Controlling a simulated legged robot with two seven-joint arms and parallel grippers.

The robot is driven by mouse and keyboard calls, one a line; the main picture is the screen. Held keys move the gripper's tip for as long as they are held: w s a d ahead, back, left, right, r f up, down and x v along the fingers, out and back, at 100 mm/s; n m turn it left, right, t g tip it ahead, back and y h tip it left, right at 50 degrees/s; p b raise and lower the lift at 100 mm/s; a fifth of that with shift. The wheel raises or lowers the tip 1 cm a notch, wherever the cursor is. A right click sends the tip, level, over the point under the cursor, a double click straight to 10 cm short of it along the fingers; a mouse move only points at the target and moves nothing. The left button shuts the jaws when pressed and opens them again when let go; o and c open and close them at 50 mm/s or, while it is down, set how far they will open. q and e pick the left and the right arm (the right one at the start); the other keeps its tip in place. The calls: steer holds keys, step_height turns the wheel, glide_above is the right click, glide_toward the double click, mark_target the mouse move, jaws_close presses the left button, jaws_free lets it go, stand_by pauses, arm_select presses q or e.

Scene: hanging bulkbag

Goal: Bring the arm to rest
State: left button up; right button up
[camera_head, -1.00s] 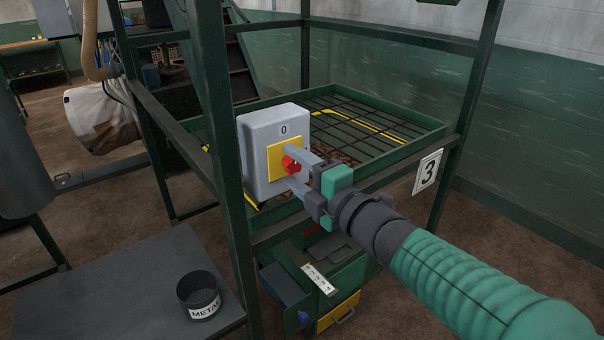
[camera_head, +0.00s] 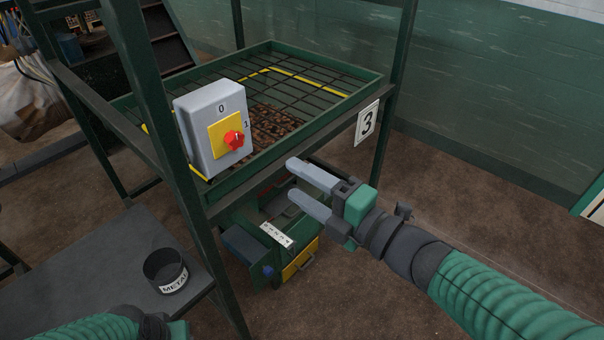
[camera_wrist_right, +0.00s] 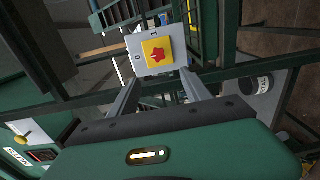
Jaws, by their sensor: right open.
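My right arm (camera_head: 490,290) reaches in from the lower right. Its gripper (camera_head: 293,178) is open and empty, in the air to the right of the switch box and apart from it. In the right wrist view, the open fingers (camera_wrist_right: 160,76) point toward the box, with nothing between them. The grey switch box (camera_head: 200,112) has a yellow plate and a red knob (camera_head: 234,139), and marks 0 and 1. The knob also shows in the right wrist view (camera_wrist_right: 157,56). My left arm (camera_head: 85,325) shows at the bottom left edge; its fingers are cut off by the frame.
A green frame post (camera_head: 160,130) stands left of the box. A bin marked METAL (camera_head: 165,270) stands on a grey table (camera_head: 90,270). Open floor lies to the right.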

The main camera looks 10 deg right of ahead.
steer(key=shift+w, duration=0.1)
steer(key=w+d+f+m+g+h+p, duration=0.1)
steer(key=d+f+m+g+h+p, duration=0.4)
steer(key=d+f+m+h+p, duration=0.85)
steer(key=s+a+f+m+g+y+b, duration=0.3)
steer(key=s+f+m+g, duration=0.3)
steer(key=s+m, duration=0.6)
steer(key=shift+a+f+g, duration=0.3)
steer(key=shift+f+g, duration=0.05)
steer(key=shift+g, duration=0.15)
steer(key=shift+w, duration=0.1)
steer(key=shift+c, duration=0.5)
